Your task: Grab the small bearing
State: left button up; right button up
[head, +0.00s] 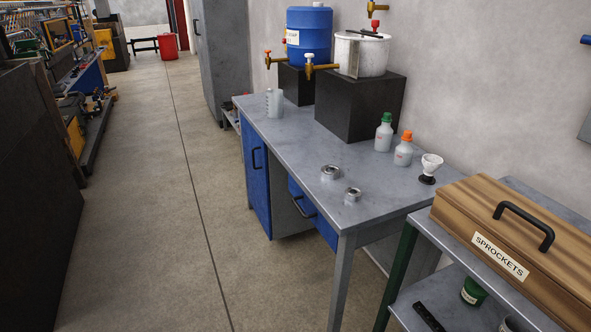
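Two metal ring-shaped bearings lie on the grey metal table (300,150) in the head view. The larger bearing (330,173) is a little farther back and to the left. The small bearing (352,194) lies nearer the table's front right part, apart from the larger one. Neither of my grippers shows in this view.
Two bottles, green-capped (384,132) and orange-capped (403,149), and a white funnel-like cup (431,167) stand behind the bearings. A wooden box labelled SPROCKETS (515,240) sits on a cart at right. Drums with taps stand at the back. The floor (165,250) at left is clear.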

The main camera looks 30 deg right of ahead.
aim_at(353, 195)
jog(key=i+j, duration=0.15)
jog(key=i, duration=1)
jog(key=l+z, duration=0.05)
